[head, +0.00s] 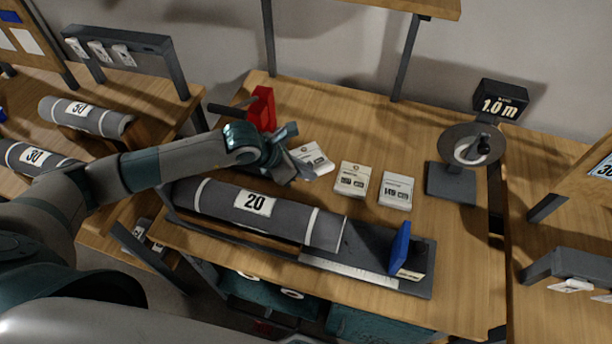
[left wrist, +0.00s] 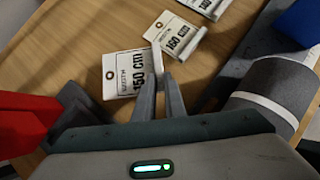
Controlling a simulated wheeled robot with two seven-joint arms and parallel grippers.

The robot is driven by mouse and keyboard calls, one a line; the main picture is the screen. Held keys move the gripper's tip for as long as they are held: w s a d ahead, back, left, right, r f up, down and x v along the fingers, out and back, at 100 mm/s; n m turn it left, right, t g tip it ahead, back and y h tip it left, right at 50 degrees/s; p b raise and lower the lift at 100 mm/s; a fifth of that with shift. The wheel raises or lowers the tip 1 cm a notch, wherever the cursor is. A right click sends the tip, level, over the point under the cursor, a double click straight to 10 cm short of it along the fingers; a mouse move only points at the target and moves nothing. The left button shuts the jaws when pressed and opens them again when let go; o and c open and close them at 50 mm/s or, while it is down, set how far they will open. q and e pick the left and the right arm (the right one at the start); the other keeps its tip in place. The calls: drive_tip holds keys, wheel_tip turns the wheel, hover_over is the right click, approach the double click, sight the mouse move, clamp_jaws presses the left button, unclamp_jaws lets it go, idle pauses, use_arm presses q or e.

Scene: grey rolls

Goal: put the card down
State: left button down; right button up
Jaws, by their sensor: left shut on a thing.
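My left gripper (head: 300,168) is over the middle of the table and shut on a white card. In the left wrist view the fingers (left wrist: 161,82) pinch the right edge of this card (left wrist: 125,72), which reads 150 cm and has a dark ringed hole. In the head view the held card (head: 314,157) shows just beyond the fingers, low over the tabletop; I cannot tell whether it touches the wood. A second card (head: 353,180), reading 160 cm in the left wrist view (left wrist: 178,40), lies to its right. A third card (head: 397,191) lies further right. My right gripper is not in view.
A grey roll (head: 222,202) labelled 20 lies in front, on a dark tray with a ruler and a blue block (head: 400,247). A red block (head: 262,108) stands behind my gripper. A round stand (head: 452,182) and a 1.0 m sign (head: 500,103) are at right.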

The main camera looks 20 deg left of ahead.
sight(306, 180)
use_arm(q)
drive_tip(key=shift+f+p, duration=0.65)
drive_tip(key=shift+f, duration=1.25)
drive_tip(key=shift+f, duration=0.1)
drive_tip(key=shift+f, duration=0.1)
drive_tip(key=c, duration=1.8)
unclamp_jaws()
drive_tip(key=shift+r, duration=0.25)
